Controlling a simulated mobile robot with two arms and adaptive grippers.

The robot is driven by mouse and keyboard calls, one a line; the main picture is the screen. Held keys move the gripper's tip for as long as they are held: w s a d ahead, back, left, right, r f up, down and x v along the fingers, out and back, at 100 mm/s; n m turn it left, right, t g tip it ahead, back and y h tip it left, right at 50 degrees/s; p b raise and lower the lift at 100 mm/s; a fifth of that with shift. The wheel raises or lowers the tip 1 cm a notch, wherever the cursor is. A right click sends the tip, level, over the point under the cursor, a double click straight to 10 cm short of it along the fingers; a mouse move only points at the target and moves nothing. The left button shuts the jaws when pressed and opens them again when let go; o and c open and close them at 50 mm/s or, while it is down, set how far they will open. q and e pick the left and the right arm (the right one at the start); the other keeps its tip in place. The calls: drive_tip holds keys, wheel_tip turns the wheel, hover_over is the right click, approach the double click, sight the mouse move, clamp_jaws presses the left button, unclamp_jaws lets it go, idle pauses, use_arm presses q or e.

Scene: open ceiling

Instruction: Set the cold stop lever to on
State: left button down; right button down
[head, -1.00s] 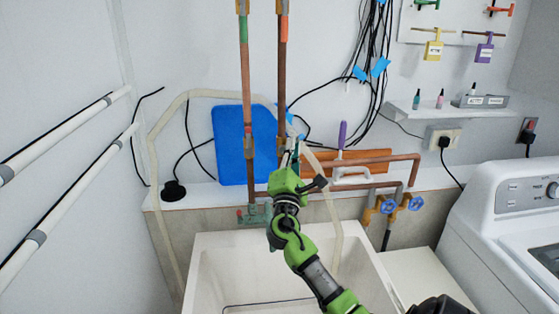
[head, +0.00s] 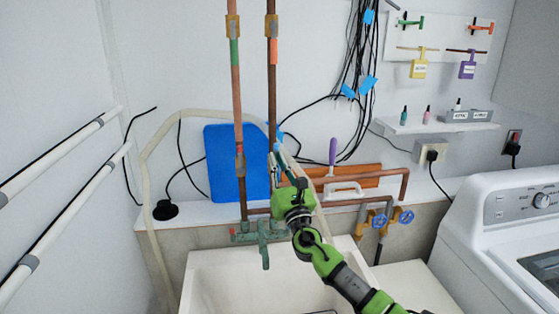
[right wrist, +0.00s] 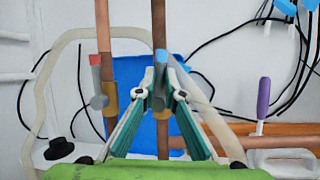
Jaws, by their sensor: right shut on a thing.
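The cold stop lever (right wrist: 161,58) has a blue tip and a grey body and sits on the right copper pipe (right wrist: 159,20). In the right wrist view it stands upright, roughly in line with that pipe. My right gripper (right wrist: 157,98) is shut on it, with teal fingers on both sides of its grey body. In the head view the right gripper (head: 281,160) is at the same pipe, and its fingers hide much of the lever. A similar red-tipped lever (right wrist: 96,72) is on the left pipe, apart from the gripper. My left gripper is out of view.
A blue board (head: 226,165) leans behind the pipes. A green faucet (head: 262,232) and a white sink (head: 235,280) are below. A horizontal copper pipe (head: 375,174) and blue valve handles (head: 405,216) are to the right. A pale hose (right wrist: 205,100) passes close to the gripper.

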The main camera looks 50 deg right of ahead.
drive_tip(key=shift+a+n+y, duration=0.1)
drive_tip(key=shift+n+y, duration=0.3)
drive_tip(key=shift+n, duration=0.5)
drive_tip(key=shift+w, duration=0.1)
drive_tip(key=c, duration=2.1)
unclamp_jaws()
drive_tip(key=shift+c, duration=0.2)
drive_tip(key=shift+f, duration=0.1)
drive_tip(key=v, duration=1.2)
